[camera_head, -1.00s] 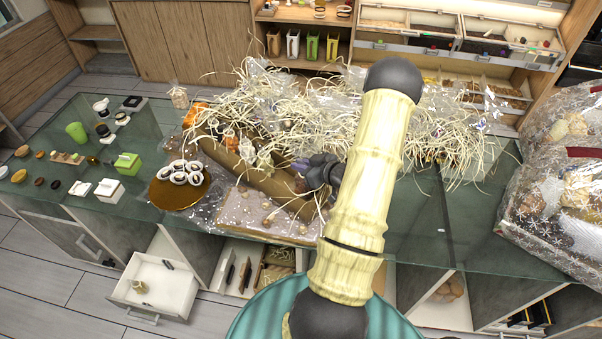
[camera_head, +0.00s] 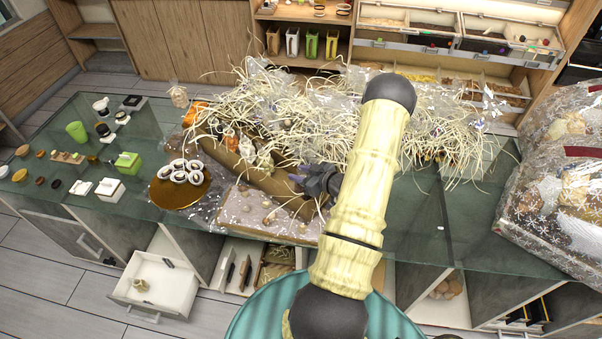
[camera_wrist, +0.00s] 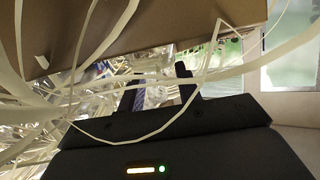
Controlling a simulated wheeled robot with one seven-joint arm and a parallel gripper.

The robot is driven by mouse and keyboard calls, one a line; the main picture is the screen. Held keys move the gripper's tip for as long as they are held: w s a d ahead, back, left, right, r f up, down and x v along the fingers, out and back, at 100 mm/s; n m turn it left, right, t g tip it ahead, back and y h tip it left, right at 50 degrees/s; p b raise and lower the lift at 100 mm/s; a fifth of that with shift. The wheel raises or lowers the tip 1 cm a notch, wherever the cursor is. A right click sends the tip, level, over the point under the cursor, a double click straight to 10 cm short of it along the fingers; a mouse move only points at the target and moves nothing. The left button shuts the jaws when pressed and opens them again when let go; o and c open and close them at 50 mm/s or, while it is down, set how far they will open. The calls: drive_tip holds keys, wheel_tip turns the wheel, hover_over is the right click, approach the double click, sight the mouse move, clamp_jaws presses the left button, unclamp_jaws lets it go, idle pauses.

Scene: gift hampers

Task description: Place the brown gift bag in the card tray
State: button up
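My gripper (camera_head: 314,182) is low over the near edge of the straw-filled hamper on the glass counter, partly hidden by my arm. In the wrist view its two dark fingers (camera_wrist: 161,92) stand apart with no held object visible between them. A long brown card edge (camera_head: 262,176), apparently the card tray's near wall, runs beside the gripper. Pale straw and clear film hide most of the tray's inside. A flat brown surface (camera_wrist: 140,28) fills the top of the wrist view, close to the fingers; I cannot tell whether it is tray or bag. I cannot clearly pick out the brown gift bag.
Pale straw strands cross the wrist view. A round gold board (camera_head: 178,192) with white rings and a green box (camera_head: 128,162) sit left on the counter. Wrapped hampers (camera_head: 560,190) stand at right. An open drawer (camera_head: 155,287) juts out below. The right-hand glass is mostly clear.

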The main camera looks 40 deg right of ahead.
drive_tip(key=shift+r, duration=0.25)
drive_tip(key=b+v, duration=0.2)
drive_tip(key=v, duration=1)
drive_tip(key=shift+b, duration=0.4)
drive_tip(key=shift+s+f, duration=0.1)
